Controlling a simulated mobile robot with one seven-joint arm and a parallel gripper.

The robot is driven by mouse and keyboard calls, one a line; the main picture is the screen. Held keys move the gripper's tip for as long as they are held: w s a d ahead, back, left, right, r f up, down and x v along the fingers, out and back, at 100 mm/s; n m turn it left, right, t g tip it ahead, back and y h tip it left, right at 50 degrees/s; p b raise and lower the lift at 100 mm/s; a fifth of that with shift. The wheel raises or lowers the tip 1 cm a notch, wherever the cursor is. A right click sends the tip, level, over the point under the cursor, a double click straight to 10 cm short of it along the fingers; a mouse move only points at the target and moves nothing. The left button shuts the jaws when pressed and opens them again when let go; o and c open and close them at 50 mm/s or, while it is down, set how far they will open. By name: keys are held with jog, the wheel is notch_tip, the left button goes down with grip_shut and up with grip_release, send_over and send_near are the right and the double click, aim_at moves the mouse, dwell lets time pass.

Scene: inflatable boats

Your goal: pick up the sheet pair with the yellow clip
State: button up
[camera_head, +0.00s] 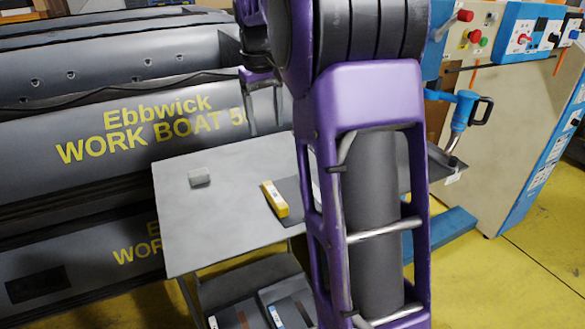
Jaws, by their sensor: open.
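The yellow clip (274,198) lies on the grey table (215,245), along the left edge of a dark grey sheet (291,192). The sheet looks flat, and its right part is hidden behind my purple arm. I cannot tell two layers apart from here. My gripper (264,128) points down, with two grey fingers apart and nothing seen between them. In the picture it is above the table's back edge, higher than the clip and apart from it.
A small grey block (199,177) sits at the table's left. Boxes (284,308) stand on a shelf below. Grey inflatable boats (100,110) are stacked behind and left. A blue tool (462,115) and a control panel (510,100) are at right. The table's front left is clear.

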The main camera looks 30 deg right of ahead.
notch_tip(320, 180, down, 2)
jog(key=s+g, duration=0.1)
jog(key=s, duration=0.1)
jog(key=b, duration=0.2)
send_over(274, 194)
jog(key=shift+m+y, duration=0.4)
jog(key=f, duration=1.1)
jog(key=shift+w+a, duration=0.15)
jog(key=shift+a, duration=0.05)
jog(key=shift+d+f+b, duration=0.15)
jog(key=shift+f+b, duration=0.2)
jog(key=shift+f, duration=1.15)
jog(key=shift+d+f+b, duration=0.15)
jog(key=shift+f+b, duration=0.15)
jog(key=shift+f, duration=1.2)
grip_shut()
